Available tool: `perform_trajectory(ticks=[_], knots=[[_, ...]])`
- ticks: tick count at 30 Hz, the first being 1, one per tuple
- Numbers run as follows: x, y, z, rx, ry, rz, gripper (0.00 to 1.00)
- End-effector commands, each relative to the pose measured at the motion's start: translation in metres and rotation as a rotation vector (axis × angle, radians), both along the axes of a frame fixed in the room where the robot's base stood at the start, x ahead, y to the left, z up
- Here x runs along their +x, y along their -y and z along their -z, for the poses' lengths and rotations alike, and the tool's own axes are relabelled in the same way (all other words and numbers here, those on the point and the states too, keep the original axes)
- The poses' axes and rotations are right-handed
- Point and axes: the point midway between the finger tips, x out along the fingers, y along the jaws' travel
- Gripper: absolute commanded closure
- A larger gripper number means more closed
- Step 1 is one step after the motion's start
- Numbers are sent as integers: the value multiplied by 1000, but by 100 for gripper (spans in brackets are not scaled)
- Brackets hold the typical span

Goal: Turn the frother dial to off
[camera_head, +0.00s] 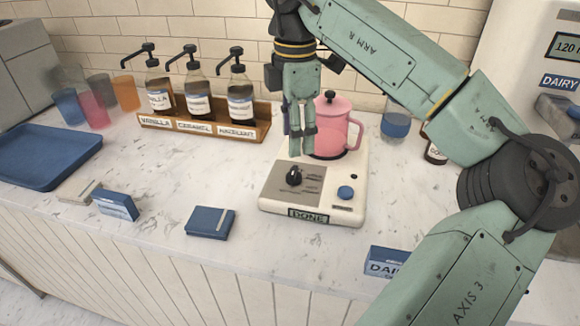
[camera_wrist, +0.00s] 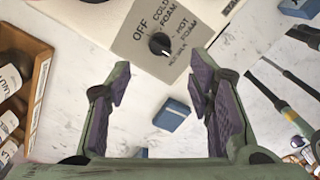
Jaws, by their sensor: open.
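The white frother base (camera_head: 330,208) stands on the counter with a pink lidded pitcher (camera_head: 330,125) on it. Its black dial (camera_head: 294,177) sits on a grey panel at the front left. In the wrist view the dial (camera_wrist: 160,44) has labels OFF, COLD FOAM, HOT FOAM and a milk setting around it. A small pale mark shows on the knob's lower right, away from OFF; its exact setting is too small to tell. My gripper (camera_head: 302,145) points down above the panel, just behind the dial and beside the pitcher. Its fingers (camera_wrist: 160,75) are open and empty, apart from the dial.
A blue button (camera_head: 345,192) and a DONE display (camera_head: 309,216) are on the base. A syrup rack (camera_head: 205,128) stands behind left. Blue boxes (camera_head: 210,222) and a blue tray (camera_head: 45,155) lie left. A glass with blue (camera_head: 396,123) stands right.

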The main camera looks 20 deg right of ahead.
Motion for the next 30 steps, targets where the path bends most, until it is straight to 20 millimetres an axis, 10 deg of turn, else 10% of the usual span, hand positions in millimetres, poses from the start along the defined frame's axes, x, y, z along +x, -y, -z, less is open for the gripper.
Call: perform_trajectory(ticks=[12, 30], knots=[[0, -1, 79, 3, 1, -5, 52], [0, -1, 87, 2, 1, -4, 62]])
